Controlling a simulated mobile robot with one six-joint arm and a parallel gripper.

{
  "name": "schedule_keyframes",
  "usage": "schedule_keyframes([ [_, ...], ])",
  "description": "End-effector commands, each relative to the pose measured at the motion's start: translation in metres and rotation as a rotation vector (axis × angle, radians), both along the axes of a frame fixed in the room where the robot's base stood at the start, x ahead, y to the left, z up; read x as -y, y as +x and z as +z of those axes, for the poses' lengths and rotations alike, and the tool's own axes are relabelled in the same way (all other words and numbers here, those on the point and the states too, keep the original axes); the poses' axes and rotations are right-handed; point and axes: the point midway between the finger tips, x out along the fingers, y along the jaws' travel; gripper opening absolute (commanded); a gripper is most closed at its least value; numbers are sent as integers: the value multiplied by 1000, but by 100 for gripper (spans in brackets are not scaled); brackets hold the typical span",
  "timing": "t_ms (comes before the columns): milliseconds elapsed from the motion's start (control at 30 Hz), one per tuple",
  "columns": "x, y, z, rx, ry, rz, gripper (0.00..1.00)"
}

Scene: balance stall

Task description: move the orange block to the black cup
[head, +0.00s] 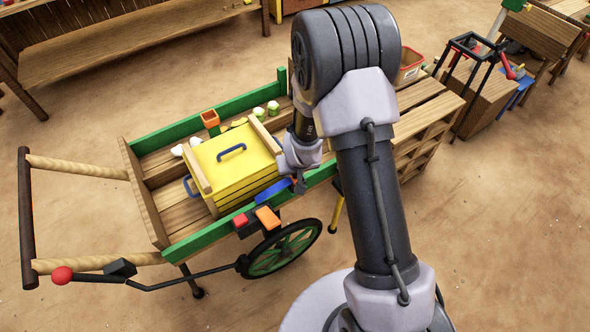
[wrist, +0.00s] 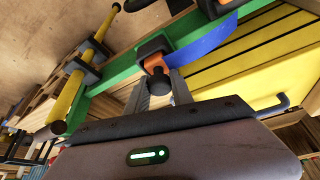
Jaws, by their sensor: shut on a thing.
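My gripper (wrist: 158,78) is shut on an orange block (wrist: 154,64), which shows small between the fingertips in the wrist view. A dark grey piece (wrist: 152,47) is against its far side. In the head view my gripper (head: 300,186) is low at the cart's near green rail, and the held block is hidden. A second orange piece (head: 267,217) is on the rail's outer side, left of my gripper. Beside it a red block (head: 240,219) is at a dark holder (head: 246,230). Another dark box-like piece (head: 120,267) is near the red-knobbed rod. I cannot tell which dark piece is the black cup.
A wooden cart with green rails (head: 190,244) carries a yellow box (head: 235,165) with blue handles. A blue curved piece (head: 270,191) is beside my gripper. Open ground lies at the front left.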

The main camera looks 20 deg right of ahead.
Motion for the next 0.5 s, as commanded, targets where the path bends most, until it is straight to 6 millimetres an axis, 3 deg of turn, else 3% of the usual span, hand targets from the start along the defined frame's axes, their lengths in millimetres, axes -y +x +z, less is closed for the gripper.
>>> schedule_keyframes([
  [233, 0, 0, 0, 0, 0, 0, 0],
  [267, 0, 0, 0, 0, 0, 0, 34],
  [300, 0, 0, 0, 0, 0, 0, 42],
  [367, 0, 0, 0, 0, 0, 0, 53],
  [500, 0, 0, 0, 0, 0, 0, 53],
])
